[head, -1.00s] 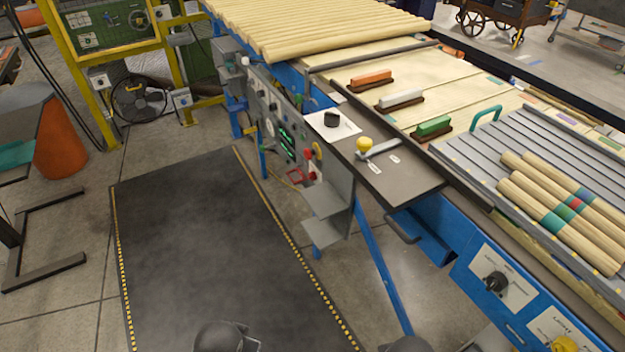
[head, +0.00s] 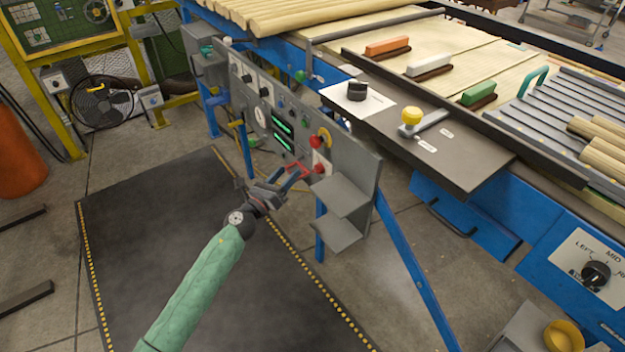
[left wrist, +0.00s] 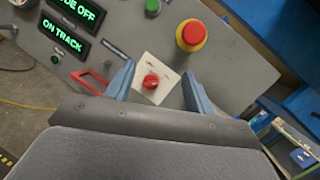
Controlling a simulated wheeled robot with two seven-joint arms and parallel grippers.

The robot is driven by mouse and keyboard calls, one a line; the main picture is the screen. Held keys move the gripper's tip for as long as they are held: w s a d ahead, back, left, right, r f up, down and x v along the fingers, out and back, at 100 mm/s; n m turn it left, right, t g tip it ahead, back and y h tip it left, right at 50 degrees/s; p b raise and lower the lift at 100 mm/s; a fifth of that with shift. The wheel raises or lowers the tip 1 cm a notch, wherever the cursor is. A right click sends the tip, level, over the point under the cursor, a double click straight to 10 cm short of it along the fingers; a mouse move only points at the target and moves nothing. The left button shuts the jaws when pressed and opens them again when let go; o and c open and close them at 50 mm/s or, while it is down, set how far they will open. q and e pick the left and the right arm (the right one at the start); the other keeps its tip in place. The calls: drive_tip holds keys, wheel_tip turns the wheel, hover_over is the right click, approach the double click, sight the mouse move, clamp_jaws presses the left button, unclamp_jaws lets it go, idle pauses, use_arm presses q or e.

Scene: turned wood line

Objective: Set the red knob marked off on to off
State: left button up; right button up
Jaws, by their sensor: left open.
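The red knob (left wrist: 151,82) sits on a small white plate (left wrist: 156,68) low on the grey control panel. It also shows in the head view (head: 319,168), small, near the panel's right end. The marks on its plate are too small to read. My left gripper (left wrist: 158,82) is open in the left wrist view, its two blue-grey fingers on either side of the knob in the picture, with nothing between them. In the head view my left gripper (head: 284,178) is in front of the panel, just left of the knob. Contact is not visible. My right gripper is not in view.
A red emergency button (left wrist: 191,35) on a yellow base is above the knob. A red frame-like handle (left wrist: 91,82) is to its left, near green displays (left wrist: 64,36). Grey shelves (head: 343,195) jut out right of the knob. The dark floor mat (head: 180,270) is clear.

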sight(314, 170)
use_arm(q)
drive_tip(key=shift+w+d+f+m+g+h+b, duration=0.1)
drive_tip(key=shift+w+d+f+m+g+h, duration=0.3)
drive_tip(key=shift+w+d+f+m+g, duration=0.8)
drive_tip(key=shift+w+d+f+m+g+h+b, duration=0.15)
drive_tip(key=shift+w+d+f+m+g+h, duration=0.4)
drive_tip(key=shift+w+d+m, duration=0.9)
drive_tip(key=shift+w+d+f+m+g+h+b, duration=0.1)
drive_tip(key=shift+w+d+f+m+g+h, duration=0.15)
drive_tip(key=shift+w+d+f+m+g, duration=1)
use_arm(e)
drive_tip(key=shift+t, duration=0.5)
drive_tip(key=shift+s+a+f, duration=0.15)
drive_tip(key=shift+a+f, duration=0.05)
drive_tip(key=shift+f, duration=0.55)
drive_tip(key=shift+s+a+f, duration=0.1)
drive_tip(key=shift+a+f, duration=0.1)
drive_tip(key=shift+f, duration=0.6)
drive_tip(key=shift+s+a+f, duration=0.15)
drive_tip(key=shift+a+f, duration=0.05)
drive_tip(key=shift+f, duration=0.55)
use_arm(q)
drive_tip(key=shift+s+d+r+m, duration=0.15)
drive_tip(key=shift+s+r+m, duration=0.2)
drive_tip(key=shift+r+m, duration=0.35)
drive_tip(key=c, duration=1)
